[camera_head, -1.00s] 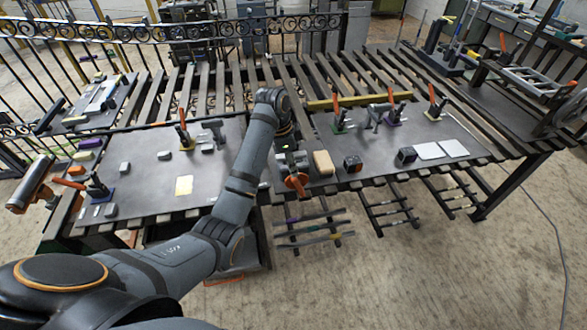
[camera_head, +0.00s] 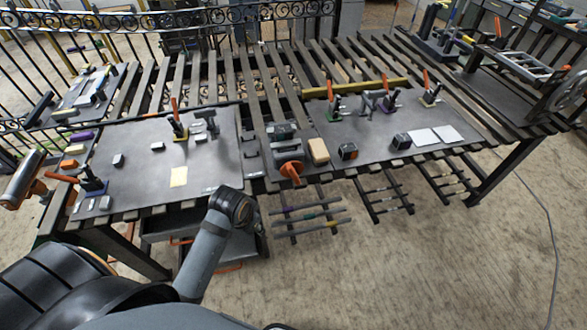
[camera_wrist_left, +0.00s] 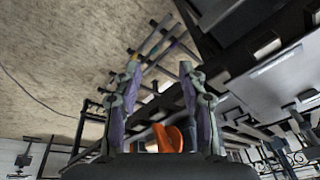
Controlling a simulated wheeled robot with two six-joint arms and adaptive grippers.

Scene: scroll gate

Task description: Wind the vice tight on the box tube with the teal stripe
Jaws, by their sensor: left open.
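The vice (camera_head: 283,133) stands at the table's front edge with an orange handwheel (camera_head: 291,170). Whether anything sits between its jaws is too small to tell. Below that edge, a rack holds box tubes with small purple, teal and yellow marks; the teal-marked tube (camera_head: 310,216) looks to be the middle one. The striped tubes also show past the fingertips in the left wrist view. My left gripper (camera_wrist_left: 160,78) is open and empty, with the orange handwheel (camera_wrist_left: 172,137) beyond its lower part. My right gripper is not in view.
A wooden block (camera_head: 318,151) and dark blocks lie right of the vice. Several upright clamps with orange handles (camera_head: 177,125) stand on the dark plates. Other racks (camera_head: 385,194) hang along the front edge. The floor (camera_head: 430,270) in front is clear.

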